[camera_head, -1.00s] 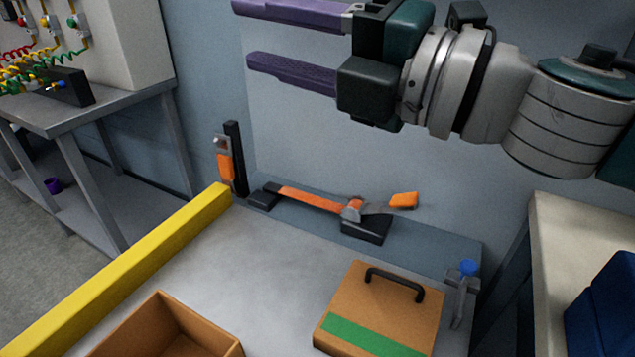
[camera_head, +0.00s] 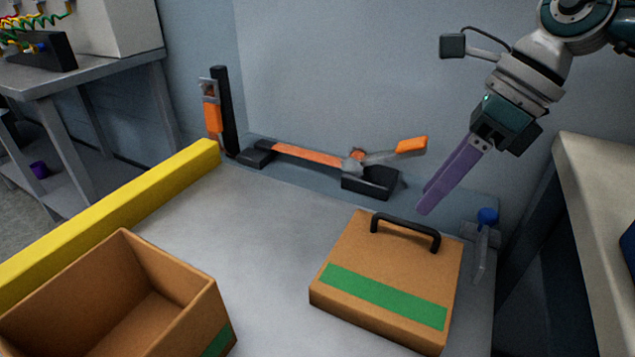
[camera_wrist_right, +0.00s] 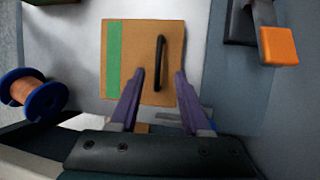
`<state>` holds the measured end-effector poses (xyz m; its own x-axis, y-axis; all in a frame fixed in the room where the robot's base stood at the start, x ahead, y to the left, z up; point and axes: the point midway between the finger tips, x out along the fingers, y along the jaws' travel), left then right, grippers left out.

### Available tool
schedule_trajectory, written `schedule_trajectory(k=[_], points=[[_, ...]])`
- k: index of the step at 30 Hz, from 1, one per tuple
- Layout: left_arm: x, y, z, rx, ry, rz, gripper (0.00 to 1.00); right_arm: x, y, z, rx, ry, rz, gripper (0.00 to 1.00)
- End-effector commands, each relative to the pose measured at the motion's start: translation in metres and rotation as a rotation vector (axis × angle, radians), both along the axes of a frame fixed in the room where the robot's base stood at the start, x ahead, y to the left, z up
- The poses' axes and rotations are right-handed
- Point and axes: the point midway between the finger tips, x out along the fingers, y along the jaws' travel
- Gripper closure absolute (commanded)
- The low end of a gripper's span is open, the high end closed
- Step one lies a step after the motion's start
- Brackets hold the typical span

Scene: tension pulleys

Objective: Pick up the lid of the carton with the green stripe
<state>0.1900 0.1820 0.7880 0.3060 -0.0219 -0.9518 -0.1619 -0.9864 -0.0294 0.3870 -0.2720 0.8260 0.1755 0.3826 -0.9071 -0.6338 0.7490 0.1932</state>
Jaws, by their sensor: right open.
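The carton lid (camera_head: 385,282) is a flat brown square with a green stripe and a black handle (camera_head: 405,230) on top. It lies on the grey table in the head view and also shows in the right wrist view (camera_wrist_right: 143,62). The open brown carton (camera_head: 120,300), with a green stripe low on its side, stands at the lower left. My right gripper (camera_head: 425,205) is open and empty, its purple fingers pointing down above and behind the handle. In the right wrist view its fingers (camera_wrist_right: 157,75) show on either side of the handle's line, apart from it. My left gripper is not in view.
A yellow bar (camera_head: 110,215) edges the table's left side. An orange-and-black tension device (camera_head: 310,155) lies at the back. A blue-topped clamp (camera_head: 485,235) stands right of the lid. A blue spool (camera_wrist_right: 33,95) shows in the right wrist view. Grey table is clear between carton and lid.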

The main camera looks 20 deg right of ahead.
Motion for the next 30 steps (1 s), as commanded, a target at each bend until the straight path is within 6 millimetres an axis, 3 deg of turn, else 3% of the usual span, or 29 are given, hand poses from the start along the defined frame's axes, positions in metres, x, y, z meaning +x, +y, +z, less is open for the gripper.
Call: schedule_trajectory(k=[7, 16, 28, 30], points=[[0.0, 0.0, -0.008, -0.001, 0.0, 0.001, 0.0, 0.006, 0.017, -0.035, 0.002, 0.002, 0.0, 0.53], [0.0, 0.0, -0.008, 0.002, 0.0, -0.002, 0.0, 0.007, 0.02, -0.04, 0.002, 0.0, 0.001, 0.53], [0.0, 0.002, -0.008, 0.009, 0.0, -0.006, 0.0, 0.007, 0.02, -0.04, 0.003, 0.0, 0.0, 0.97], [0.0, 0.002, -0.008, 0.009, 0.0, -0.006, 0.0, 0.007, 0.02, -0.04, 0.003, 0.0, 0.0, 1.0]])
